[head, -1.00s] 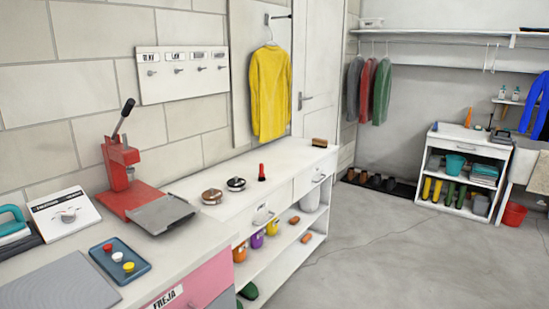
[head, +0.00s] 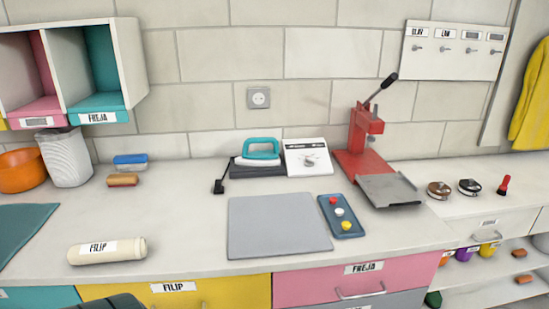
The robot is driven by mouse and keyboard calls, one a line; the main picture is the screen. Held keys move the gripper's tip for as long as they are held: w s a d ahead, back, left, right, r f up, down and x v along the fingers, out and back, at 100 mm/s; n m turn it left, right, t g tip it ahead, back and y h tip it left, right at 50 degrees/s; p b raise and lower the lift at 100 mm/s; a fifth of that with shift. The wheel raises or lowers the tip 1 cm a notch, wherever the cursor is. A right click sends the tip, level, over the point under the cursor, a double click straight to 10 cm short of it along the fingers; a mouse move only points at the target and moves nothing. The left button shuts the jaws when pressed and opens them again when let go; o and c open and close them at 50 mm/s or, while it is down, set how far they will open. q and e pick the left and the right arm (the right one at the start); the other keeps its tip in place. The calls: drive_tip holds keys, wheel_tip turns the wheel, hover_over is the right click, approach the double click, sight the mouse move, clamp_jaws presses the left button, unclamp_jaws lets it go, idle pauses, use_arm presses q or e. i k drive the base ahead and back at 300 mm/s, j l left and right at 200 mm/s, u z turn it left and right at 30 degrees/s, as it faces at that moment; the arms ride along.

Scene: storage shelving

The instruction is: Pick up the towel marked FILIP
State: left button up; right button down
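A cream roll with a white label reading FILIP (head: 93,254) lies on its side on the white worktop at the lower left of the head view. It looks like a rolled towel, and nothing touches it from above. Neither of my grippers can be made out. A dark ribbed shape, perhaps part of my arm, shows at the bottom edge just below the roll.
A teal mat (head: 22,232) lies left of the roll and a grey mat (head: 275,226) right of it, with bare worktop between. A yellow drawer (head: 225,291), also labelled FILIP, is below. An orange bowl (head: 22,171) and white basket (head: 66,160) stand behind.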

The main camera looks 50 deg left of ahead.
sight(126, 249)
drive_tip(key=u, duration=2.65)
